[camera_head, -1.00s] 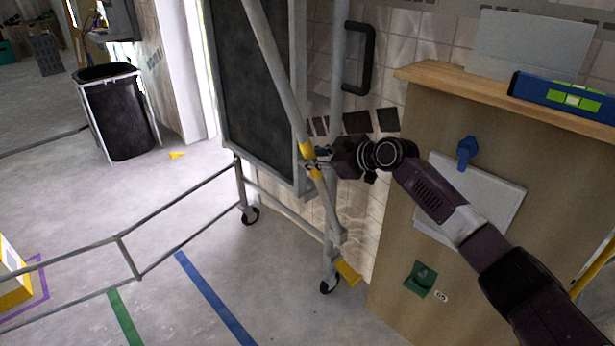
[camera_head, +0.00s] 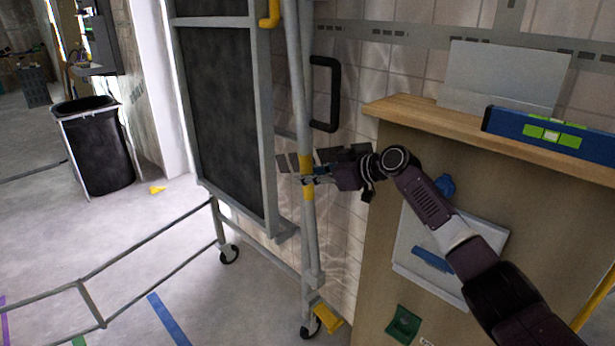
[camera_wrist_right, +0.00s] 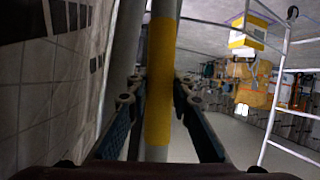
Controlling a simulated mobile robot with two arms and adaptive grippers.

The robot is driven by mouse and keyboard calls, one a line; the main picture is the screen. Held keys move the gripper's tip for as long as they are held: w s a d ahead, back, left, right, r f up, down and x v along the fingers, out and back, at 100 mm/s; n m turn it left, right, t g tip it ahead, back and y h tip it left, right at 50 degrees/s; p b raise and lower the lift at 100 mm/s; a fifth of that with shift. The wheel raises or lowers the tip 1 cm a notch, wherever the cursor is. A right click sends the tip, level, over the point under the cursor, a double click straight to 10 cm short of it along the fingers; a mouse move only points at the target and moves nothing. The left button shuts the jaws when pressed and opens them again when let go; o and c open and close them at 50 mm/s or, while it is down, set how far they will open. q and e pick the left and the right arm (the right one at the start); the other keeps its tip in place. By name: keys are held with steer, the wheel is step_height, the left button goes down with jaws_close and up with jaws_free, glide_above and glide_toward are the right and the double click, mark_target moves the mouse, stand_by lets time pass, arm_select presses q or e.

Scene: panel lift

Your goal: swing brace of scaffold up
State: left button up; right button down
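The brace (camera_head: 297,110) is a grey tube with a yellow band, on the right side of the wheeled scaffold (camera_head: 268,150). It stands nearly upright, close along the scaffold's right post, with its lower end near the foot of that post. Its top runs out of the head view. My right gripper (camera_head: 308,181) is at the yellow band. In the right wrist view the band (camera_wrist_right: 160,80) passes between the two fingers, which close in on both sides of it. A yellow hook (camera_head: 270,14) shows on the scaffold at the top. My left gripper is not in view.
A wooden cabinet (camera_head: 400,200) with a blue level (camera_head: 548,134) on top stands right, beneath my right arm. A black handle (camera_head: 324,95) is on the tiled wall behind the brace. A black bin (camera_head: 97,150) stands left. Low grey rails (camera_head: 150,240) cross the floor at left.

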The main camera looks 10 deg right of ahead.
steer(key=c, duration=1.7)
jaws_free()
steer(key=shift+f, duration=0.1)
steer(key=shift+s+d, duration=0.1)
steer(key=shift+v, duration=3.7)
